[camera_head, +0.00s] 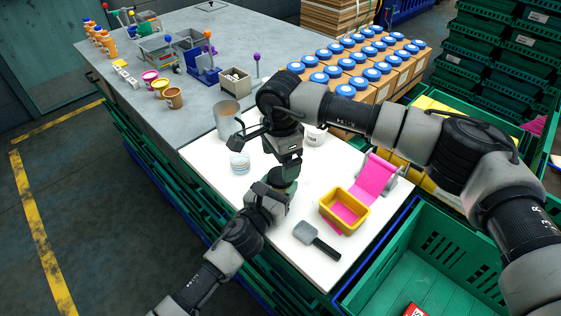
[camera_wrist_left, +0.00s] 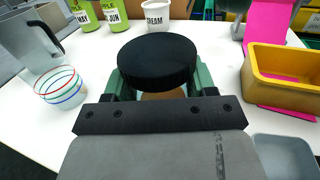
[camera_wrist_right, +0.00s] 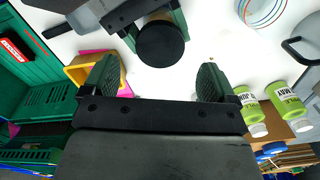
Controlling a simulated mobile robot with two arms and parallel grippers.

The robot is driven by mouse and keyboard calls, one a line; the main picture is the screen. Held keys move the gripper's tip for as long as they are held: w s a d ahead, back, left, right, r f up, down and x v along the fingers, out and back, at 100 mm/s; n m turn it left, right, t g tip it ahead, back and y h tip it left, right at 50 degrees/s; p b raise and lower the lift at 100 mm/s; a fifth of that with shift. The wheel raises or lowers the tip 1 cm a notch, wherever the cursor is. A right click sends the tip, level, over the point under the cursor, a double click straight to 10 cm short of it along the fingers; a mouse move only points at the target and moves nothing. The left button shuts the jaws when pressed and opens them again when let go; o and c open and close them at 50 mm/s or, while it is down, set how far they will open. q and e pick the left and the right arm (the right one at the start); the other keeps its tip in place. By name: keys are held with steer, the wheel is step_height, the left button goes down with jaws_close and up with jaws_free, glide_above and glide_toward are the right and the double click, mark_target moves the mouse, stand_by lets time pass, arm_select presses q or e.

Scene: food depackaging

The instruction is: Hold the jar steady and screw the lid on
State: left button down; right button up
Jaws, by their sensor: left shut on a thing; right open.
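My left gripper (camera_wrist_left: 160,84) is shut on the jar (camera_wrist_left: 164,95), whose brownish body shows a little between the green fingers. The round black lid (camera_wrist_left: 157,58) sits on top of the jar and looks level; I cannot tell how tight it is. In the right wrist view the lid (camera_wrist_right: 160,44) shows from above, ahead of the gap between the fingers. My right gripper (camera_wrist_right: 158,78) is open and empty, one finger to each side of that gap. In the head view the right gripper (camera_head: 290,158) is over the left gripper (camera_head: 277,186), and they hide the jar and lid.
A metal pitcher (camera_head: 227,120) and a striped glass bowl (camera_head: 239,163) stand left on the white table. A yellow tray (camera_head: 329,212), pink sheet (camera_head: 375,178) and grey scoop (camera_head: 317,240) lie right. Green cans (camera_wrist_left: 85,14) and a cream tub (camera_wrist_left: 157,14) stand behind the jar.

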mark_target(280, 175)
steer(key=shift+c, duration=0.4)
steer(key=shift+r+n, duration=1.7)
steer(key=shift+r, duration=0.05)
steer(key=shift+f, duration=0.15)
steer(key=shift+f, duration=3.9)
steer(key=shift+c, duration=0.4)
steer(key=c, duration=0.9)
steer(key=shift+o, duration=0.2)
steer(key=m, duration=0.3)
